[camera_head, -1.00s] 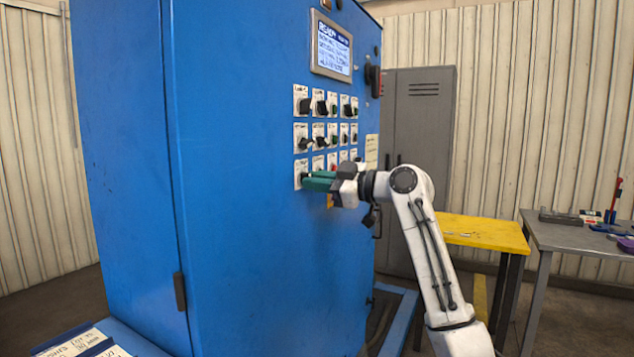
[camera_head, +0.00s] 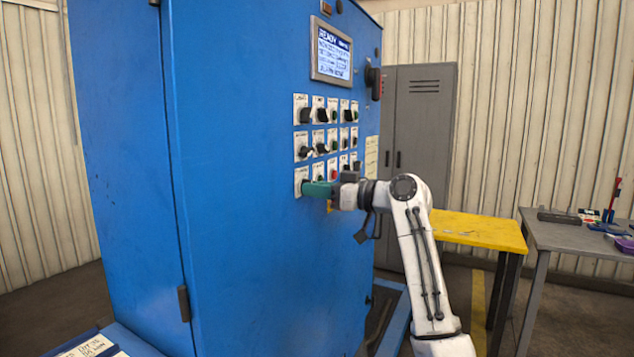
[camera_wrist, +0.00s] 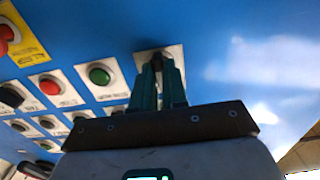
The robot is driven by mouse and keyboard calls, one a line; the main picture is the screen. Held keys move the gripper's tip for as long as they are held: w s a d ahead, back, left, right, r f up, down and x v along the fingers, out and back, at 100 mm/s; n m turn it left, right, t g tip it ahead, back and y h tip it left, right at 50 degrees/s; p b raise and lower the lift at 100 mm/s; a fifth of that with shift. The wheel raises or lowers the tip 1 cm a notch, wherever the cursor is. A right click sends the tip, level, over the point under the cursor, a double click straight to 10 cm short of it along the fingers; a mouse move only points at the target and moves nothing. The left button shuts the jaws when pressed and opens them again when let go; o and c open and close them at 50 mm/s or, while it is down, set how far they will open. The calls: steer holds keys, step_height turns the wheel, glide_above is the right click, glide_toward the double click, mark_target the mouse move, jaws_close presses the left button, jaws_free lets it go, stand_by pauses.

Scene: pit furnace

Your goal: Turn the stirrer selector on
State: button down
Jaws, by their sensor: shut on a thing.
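My gripper (camera_head: 312,188) has green fingers and is at the lower left switch of the blue cabinet's panel. In the wrist view the fingers (camera_wrist: 160,72) are shut on a dark selector knob, which I take to be the stirrer selector (camera_wrist: 156,57), on a white label plate (camera_wrist: 141,66). The plate also shows in the head view (camera_head: 300,174). The fingers hide most of the knob, and I cannot read its label or tell which position it points to.
The blue cabinet (camera_head: 235,260) carries rows of switches and a lit screen (camera_head: 331,52) reading READY. Beside the held knob are a green button (camera_wrist: 99,76) and a red button (camera_wrist: 49,87). A yellow table (camera_head: 470,231) and a grey locker (camera_head: 425,120) stand right.

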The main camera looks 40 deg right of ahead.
steer(key=shift+m+p, duration=1.95)
steer(key=shift+m, duration=0.85)
steer(key=c, duration=1.2)
jaws_free()
steer(key=shift+o, duration=0.2)
steer(key=b+v, duration=0.2)
steer(key=v, duration=0.8)
steer(key=shift+s, duration=0.35)
